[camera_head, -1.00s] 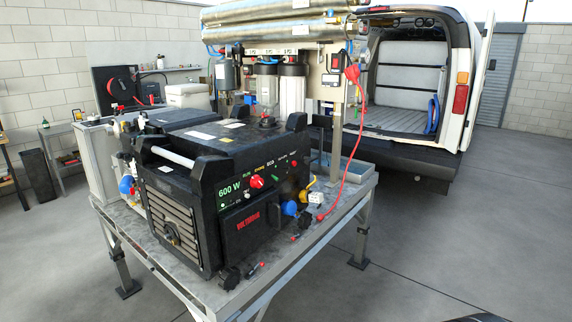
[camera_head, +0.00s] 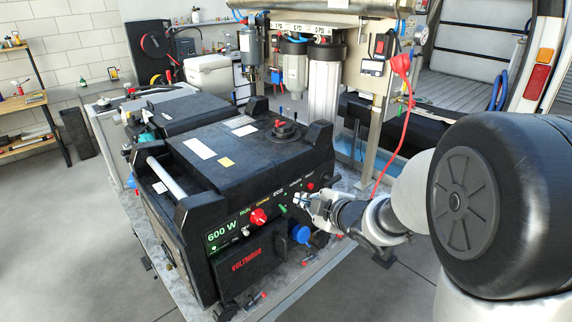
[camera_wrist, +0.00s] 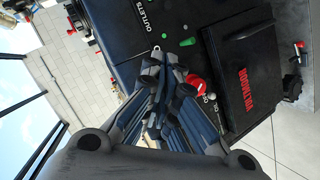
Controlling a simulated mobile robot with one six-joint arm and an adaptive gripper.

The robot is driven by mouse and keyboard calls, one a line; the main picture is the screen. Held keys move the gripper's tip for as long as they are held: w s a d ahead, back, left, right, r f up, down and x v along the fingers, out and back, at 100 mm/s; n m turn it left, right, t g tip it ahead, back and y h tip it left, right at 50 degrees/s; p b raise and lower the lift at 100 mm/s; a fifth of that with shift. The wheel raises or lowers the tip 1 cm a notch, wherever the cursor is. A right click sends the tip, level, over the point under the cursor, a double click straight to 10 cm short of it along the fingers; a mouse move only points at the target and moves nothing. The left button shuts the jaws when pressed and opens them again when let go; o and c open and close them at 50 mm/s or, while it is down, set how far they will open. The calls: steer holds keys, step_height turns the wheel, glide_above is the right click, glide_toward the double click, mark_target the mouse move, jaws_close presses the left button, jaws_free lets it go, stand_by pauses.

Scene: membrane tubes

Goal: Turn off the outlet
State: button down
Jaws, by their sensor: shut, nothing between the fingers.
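The black 600 W generator (camera_head: 250,165) stands on a grey metal table, its control panel facing front right. A red knob (camera_head: 258,216) and a small green switch (camera_head: 282,209) sit on the panel. In the wrist view the panel is rotated, with an OUTLETS label (camera_wrist: 149,18), a green switch (camera_wrist: 188,42) and the red knob (camera_wrist: 196,82) partly behind the fingers. My gripper (camera_head: 299,200) is shut and empty, its tips close to the panel beside the green switch. It also shows in the wrist view (camera_wrist: 163,58). I cannot tell whether it touches the panel.
A blue socket cap (camera_head: 300,233) sticks out below my gripper. A red cable (camera_head: 392,145) hangs from the filter rack's post on the right. The filter rack (camera_head: 325,80) stands behind the generator. A van (camera_head: 480,60) is at the back right.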

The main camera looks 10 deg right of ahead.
steer(key=shift+w+a+n, duration=0.2)
steer(key=shift+a+n, duration=0.1)
steer(key=shift+s, duration=0.15)
steer(key=b+x, duration=0.1)
steer(key=x, duration=0.8)
steer(key=shift+w+a+f, duration=0.2)
steer(key=shift+a, duration=0.05)
steer(key=shift+w+d+f+b, duration=0.2)
steer(key=shift+w+d+f, duration=0.2)
steer(key=shift+d, duration=0.2)
steer(key=shift+w+d+f+b, duration=0.15)
steer(key=shift+w+d+f, duration=0.3)
steer(key=shift+d, duration=0.1)
steer(key=shift+w+d+f, duration=0.1)
steer(key=shift+d+f, duration=0.1)
steer(key=shift+d, duration=0.1)
steer(key=shift+f+b, duration=0.1)
steer(key=shift+b, duration=0.25)
